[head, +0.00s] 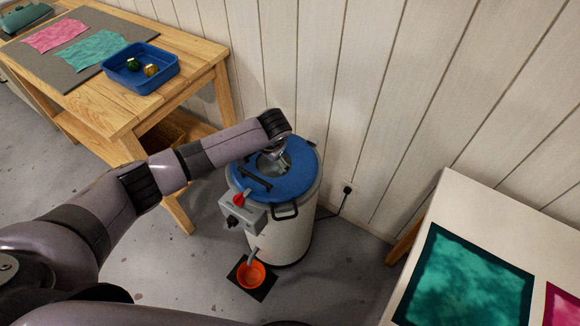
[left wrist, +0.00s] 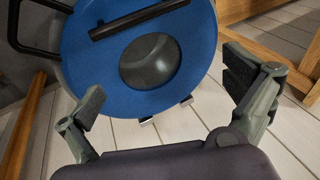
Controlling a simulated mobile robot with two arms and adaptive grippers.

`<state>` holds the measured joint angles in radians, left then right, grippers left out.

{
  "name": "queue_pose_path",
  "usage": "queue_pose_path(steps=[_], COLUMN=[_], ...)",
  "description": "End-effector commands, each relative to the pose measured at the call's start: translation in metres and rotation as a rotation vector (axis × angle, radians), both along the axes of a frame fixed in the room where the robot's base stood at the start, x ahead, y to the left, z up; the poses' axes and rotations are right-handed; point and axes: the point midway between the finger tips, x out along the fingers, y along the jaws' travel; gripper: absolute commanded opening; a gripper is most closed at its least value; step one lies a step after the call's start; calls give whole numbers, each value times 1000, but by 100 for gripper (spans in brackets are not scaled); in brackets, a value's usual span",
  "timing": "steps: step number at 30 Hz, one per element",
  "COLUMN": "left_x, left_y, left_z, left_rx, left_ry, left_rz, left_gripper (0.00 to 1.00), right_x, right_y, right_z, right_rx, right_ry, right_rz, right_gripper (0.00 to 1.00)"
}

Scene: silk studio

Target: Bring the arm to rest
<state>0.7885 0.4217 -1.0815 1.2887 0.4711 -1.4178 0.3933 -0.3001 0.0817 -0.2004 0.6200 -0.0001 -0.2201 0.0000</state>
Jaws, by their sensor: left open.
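My left arm reaches in from the left in the head view, and its gripper (head: 283,163) hangs over the blue lid (head: 299,181) of a tall pale steamer drum. In the left wrist view my left gripper (left wrist: 168,92) is open and empty, its two fingers spread wide. Between and beyond them is the blue lid (left wrist: 92,65) with a dark bar handle (left wrist: 140,18) and a round, greyish window (left wrist: 150,61). In the head view the wrist hides part of the lid. I cannot tell whether the fingers touch it. My right gripper is in neither view.
A wooden table (head: 190,45) at upper left bears a blue tray (head: 165,83) with two small bottles and pink and teal cloths. A white table (head: 455,190) with coloured silks stands at right. An orange bowl (head: 251,275) sits below the drum's spout. A plank wall stands behind.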

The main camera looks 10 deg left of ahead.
Motion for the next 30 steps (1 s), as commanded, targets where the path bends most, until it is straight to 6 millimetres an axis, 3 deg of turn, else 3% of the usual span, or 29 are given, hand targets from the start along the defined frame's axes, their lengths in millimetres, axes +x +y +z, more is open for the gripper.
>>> queue_pose_path(steps=[1,6,17,20,23,27,30], left_x=[-3,-7,-10,-17,-42,-102,-145], left_y=[-2,-5,-8,-16,-43,-95,-118], left_z=[13,25,27,23,12,3,8], left_rx=[-1,-1,-1,-16,-69,-205,-302], left_ry=[3,1,1,9,29,57,57], left_rz=[0,0,0,-14,-53,-121,-138], left_gripper=[100,100,100,100,100,100,100], right_x=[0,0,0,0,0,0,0], right_y=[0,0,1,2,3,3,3], right_z=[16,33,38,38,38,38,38], right_rx=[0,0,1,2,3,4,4], right_ry=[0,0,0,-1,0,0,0], right_rz=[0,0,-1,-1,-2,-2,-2], right_gripper=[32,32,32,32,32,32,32])
